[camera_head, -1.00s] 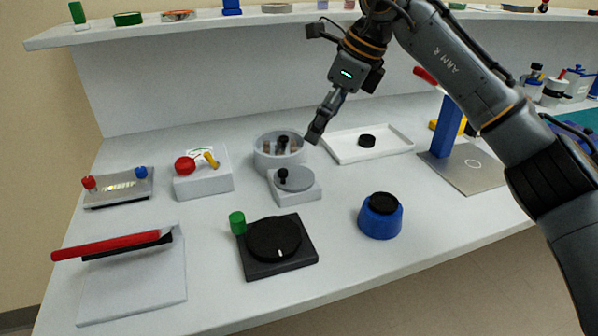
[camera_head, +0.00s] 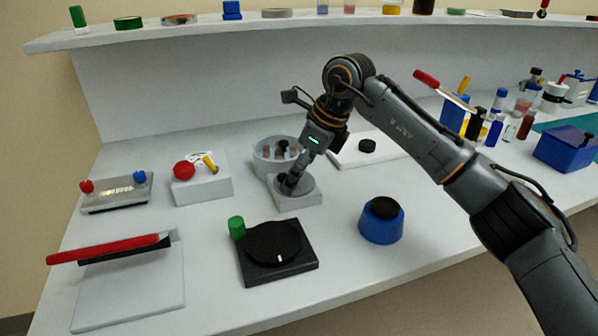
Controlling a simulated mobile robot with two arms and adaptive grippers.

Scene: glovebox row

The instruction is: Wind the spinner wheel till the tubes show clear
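The spinner is a round pale grey bowl (camera_head: 262,160) with several tubes (camera_head: 283,149) standing around a dark centre post. The tubes look brownish and cloudy at this size. In front of the bowl, a grey wheel (camera_head: 306,184) lies flat on a pale square base (camera_head: 299,202). My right gripper (camera_head: 289,184) reaches down to the left part of the wheel, where its dark fingertips cover the knob. I cannot tell whether the fingers are closed around the knob. My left gripper is not in view.
A black turntable (camera_head: 277,248) with a green knob and a blue round pot (camera_head: 381,222) stand in front. A white box with a red knob (camera_head: 201,182) is left of the spinner. A white tray (camera_head: 372,151) lies behind my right arm.

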